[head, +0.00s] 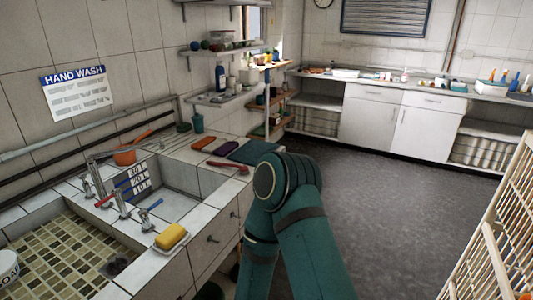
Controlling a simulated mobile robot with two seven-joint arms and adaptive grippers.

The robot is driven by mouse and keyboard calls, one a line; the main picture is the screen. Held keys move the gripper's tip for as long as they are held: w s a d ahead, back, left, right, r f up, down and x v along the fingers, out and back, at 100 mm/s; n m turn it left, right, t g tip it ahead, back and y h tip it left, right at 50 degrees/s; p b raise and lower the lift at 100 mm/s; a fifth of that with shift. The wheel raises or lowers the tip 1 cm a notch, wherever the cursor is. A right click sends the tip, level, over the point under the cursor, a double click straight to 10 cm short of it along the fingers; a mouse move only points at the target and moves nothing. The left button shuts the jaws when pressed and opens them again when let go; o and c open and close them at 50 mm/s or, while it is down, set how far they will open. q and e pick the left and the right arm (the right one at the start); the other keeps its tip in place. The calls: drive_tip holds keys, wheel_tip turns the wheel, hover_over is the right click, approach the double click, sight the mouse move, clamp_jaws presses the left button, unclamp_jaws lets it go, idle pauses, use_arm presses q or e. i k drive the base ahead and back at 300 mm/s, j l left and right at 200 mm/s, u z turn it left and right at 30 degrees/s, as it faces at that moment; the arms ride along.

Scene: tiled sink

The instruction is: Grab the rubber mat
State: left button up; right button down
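Flat items lie on the tiled counter beyond the sink. A dark grey-green flat sheet (248,151), which looks like the rubber mat, is partly hidden behind my teal arm. To its left lie a maroon flat piece (226,149) and an orange-brown flat piece (203,143). I cannot tell for certain which is the rubber mat. My arm rises from the bottom centre, its joint in front of the counter's right end. Neither gripper shows.
A red-handled tool (232,167) lies near the counter edge. Left are taps (122,203), a tiled sink (172,190) and a yellow sponge (170,237). A slatted beige rack (495,235) stands at right. The grey floor (400,200) between is clear.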

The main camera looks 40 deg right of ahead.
sight(249, 153)
drive_tip(key=i+l+z, duration=0.1)
drive_tip(key=z, duration=0.35)
drive_tip(key=i+l+z, duration=0.1)
drive_tip(key=z, duration=0.35)
drive_tip(key=i+z, duration=0.2)
drive_tip(key=z, duration=0.2)
